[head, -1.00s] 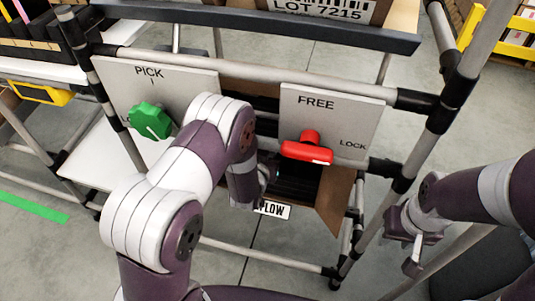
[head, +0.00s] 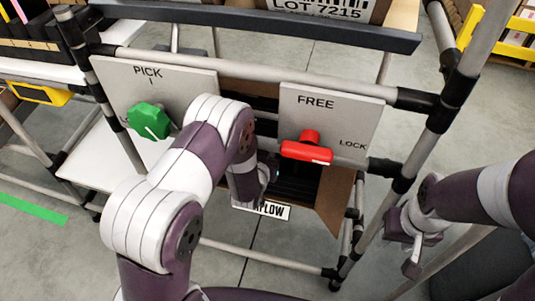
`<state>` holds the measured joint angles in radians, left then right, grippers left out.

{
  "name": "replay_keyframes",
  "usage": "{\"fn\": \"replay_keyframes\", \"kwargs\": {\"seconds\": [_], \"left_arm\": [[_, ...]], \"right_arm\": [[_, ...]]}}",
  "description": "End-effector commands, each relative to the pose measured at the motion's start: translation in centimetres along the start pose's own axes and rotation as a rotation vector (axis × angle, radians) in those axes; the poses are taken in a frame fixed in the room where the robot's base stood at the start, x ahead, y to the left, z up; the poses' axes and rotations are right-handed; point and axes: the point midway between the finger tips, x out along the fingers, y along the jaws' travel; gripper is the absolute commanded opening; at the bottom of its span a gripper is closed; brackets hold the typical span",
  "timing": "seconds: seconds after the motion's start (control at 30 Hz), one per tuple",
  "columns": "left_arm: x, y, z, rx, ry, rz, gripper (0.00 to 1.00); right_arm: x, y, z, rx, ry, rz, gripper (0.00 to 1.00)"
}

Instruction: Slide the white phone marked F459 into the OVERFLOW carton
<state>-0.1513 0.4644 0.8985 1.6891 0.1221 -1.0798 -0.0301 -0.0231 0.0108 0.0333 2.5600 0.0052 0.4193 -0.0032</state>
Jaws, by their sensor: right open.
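The OVERFLOW carton (head: 335,203) sits tilted in the rack behind the two white panels, its brown side wall showing and its inside dark. Its white label (head: 272,210) is partly covered by my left arm, and only the end of the word shows. My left arm reaches across the middle to the carton's opening. My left gripper (head: 268,172) is mostly hidden behind its own wrist, so its fingers cannot be made out. I cannot see the white phone marked F459. My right gripper (head: 408,256) is open and empty, right of the rack and apart from the carton.
A panel marked PICK (head: 185,80) carries a green knob (head: 148,121). A panel marked FREE and LOCK (head: 345,115) carries a red handle (head: 306,152). A grey rack post (head: 425,140) stands between the carton and my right arm. Open floor lies below.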

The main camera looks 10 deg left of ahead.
Motion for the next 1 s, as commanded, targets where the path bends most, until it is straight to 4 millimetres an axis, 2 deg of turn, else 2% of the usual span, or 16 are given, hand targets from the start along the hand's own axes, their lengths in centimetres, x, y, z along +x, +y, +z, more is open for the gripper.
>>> {"fn": "replay_keyframes", "kwargs": {"seconds": [1.0], "left_arm": [[0.84, 0.0, -0.04, 0.0, 0.001, 0.0, 0.0]], "right_arm": [[0.43, 0.0, 0.05, 0.0, 0.0, 0.0, 0.43]]}}
